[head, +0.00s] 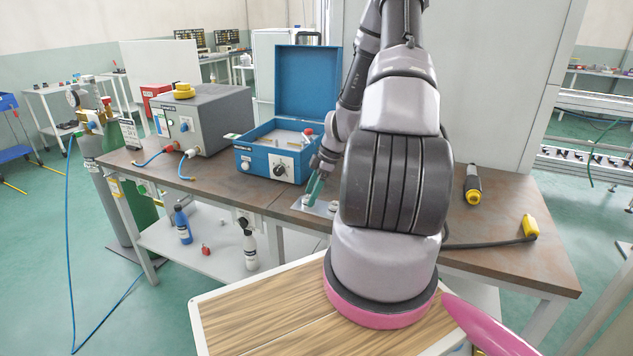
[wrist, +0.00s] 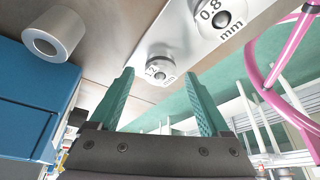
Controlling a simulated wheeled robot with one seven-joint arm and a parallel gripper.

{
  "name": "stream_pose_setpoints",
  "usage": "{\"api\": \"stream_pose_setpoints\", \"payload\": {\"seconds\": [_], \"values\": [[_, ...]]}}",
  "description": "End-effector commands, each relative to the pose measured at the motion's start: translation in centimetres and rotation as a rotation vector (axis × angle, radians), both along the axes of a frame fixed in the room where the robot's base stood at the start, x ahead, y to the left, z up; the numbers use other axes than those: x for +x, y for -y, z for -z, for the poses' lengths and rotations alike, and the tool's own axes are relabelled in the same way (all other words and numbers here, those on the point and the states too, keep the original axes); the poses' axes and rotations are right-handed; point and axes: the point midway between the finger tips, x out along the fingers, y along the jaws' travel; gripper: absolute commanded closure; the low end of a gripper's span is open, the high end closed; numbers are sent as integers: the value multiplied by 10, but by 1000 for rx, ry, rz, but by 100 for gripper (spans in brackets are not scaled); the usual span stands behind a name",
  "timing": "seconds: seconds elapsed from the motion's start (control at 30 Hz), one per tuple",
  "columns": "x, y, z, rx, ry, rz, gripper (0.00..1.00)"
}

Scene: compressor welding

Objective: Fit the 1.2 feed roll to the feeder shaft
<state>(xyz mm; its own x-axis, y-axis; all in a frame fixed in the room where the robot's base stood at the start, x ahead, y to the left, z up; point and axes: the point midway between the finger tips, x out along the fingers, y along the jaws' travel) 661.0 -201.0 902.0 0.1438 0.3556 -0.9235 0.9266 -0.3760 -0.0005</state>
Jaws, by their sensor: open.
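My gripper (wrist: 160,84) is open, with its two green fingers apart and nothing held between them. A silver feed roll (wrist: 160,68) stands on a pale plate (wrist: 186,42), ahead of the gap between the fingertips. The plate mark by it seems to read 1.2. A second silver roll (wrist: 222,18) stands beside the 0.8 mm mark. In the head view, my gripper (head: 313,190) is low over the plate (head: 299,206), beside the blue feeder (head: 262,158) with its lid up. A pale hollow cylinder (wrist: 52,40) shows by the blue casing; I cannot tell whether it is the shaft.
A grey power unit (head: 205,118) stands left of the feeder. The wooden top (head: 270,310) in front looks clear. My arm hides part of the bench.

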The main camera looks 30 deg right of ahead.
Motion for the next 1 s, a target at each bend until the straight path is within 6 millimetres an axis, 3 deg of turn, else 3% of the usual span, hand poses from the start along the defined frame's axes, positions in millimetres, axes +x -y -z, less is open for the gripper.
{"api": "stream_pose_setpoints", "payload": {"seconds": [0.43, 0.6, 0.63, 0.67, 0.7, 0.8, 0.83, 0.93, 0.97, 1.0], "values": [[1, -4, 10, -1, 0, -1, 19], [1, -4, 10, -1, 0, -1, 84], [1, -4, 10, -1, 0, -1, 96], [1, -4, 10, -1, 0, -1, 100], [2, -4, 10, -1, 0, -1, 59], [2, -4, 10, -1, 0, -1, 97], [2, -4, 10, -1, 0, -1, 100], [1, -4, 10, -1, 0, -1, 100], [1, -4, 10, -1, 0, -1, 63], [1, -4, 10, -1, 0, -1, 78]]}}
